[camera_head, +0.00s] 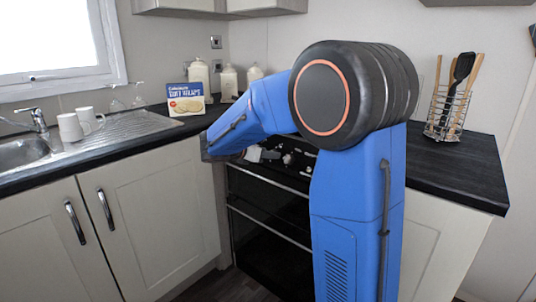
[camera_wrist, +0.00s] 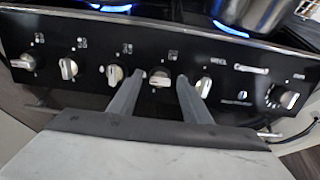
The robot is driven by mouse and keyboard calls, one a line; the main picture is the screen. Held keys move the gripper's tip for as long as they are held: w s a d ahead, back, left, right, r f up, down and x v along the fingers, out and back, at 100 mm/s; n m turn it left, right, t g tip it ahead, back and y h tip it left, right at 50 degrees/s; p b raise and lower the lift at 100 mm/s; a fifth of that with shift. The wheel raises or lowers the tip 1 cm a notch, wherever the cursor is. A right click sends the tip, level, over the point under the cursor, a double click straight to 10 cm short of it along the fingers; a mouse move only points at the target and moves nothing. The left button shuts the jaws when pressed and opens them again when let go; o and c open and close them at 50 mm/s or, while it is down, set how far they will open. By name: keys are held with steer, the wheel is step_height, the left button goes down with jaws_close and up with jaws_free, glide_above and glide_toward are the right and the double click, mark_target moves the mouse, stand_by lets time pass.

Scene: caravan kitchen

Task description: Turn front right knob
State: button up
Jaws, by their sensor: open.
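The cooker's black control panel (camera_wrist: 225,76) carries a row of silver knobs in the wrist view. My gripper (camera_wrist: 160,78) is open, with one fingertip on each side of a knob (camera_wrist: 159,82) near the middle of the row. I cannot tell whether the fingers touch it. Another knob (camera_wrist: 203,87) is just right of the right finger, and one (camera_wrist: 113,75) is just left of the left finger. The burner marks are too small to tell which is the front right knob. In the head view my blue arm covers much of the cooker.
Blue flames (camera_wrist: 230,28) burn on the hob above the panel, near a metal pot (camera_wrist: 255,12). A large knob (camera_wrist: 287,98) is at the panel's right end. A utensil rack (camera_head: 446,112) stands on the right worktop, and a wraps box (camera_head: 186,99) stands left of the cooker.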

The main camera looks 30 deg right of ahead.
steer(key=shift+w+d+f, duration=0.15)
steer(key=shift+d, duration=0.15)
steer(key=c, duration=1)
steer(key=shift+f+m+g, duration=0.1)
steer(key=shift+m+g, duration=0.3)
steer(key=shift+m, duration=8.7)
